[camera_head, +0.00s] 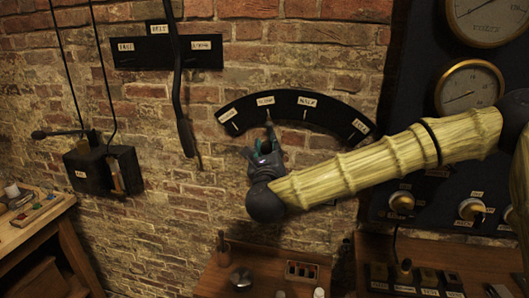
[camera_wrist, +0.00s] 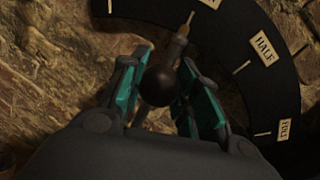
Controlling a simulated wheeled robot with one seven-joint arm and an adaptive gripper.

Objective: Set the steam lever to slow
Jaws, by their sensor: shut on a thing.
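The steam lever shows in the head view (camera_head: 269,130) as a thin pointer below a dark curved scale (camera_head: 325,107) on the brick wall. The scale has several pale labels; SLOW (camera_head: 265,101), HALF (camera_head: 307,101) and FULL (camera_head: 360,126) are among them. The pointer's tip is just under the SLOW label. In the wrist view the lever has a black ball knob (camera_wrist: 158,87) and a brassy tip (camera_wrist: 189,17). My gripper (camera_head: 262,150) is shut on the lever by its knob end, with teal-lined fingers either side in the wrist view (camera_wrist: 164,80).
A long dark lever (camera_head: 180,95) hangs from a labelled plate (camera_head: 128,53) at upper left. A black box (camera_head: 100,170) with cords is on the wall below it. A gauge panel (camera_head: 425,150) stands at right. Benches with small items lie below.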

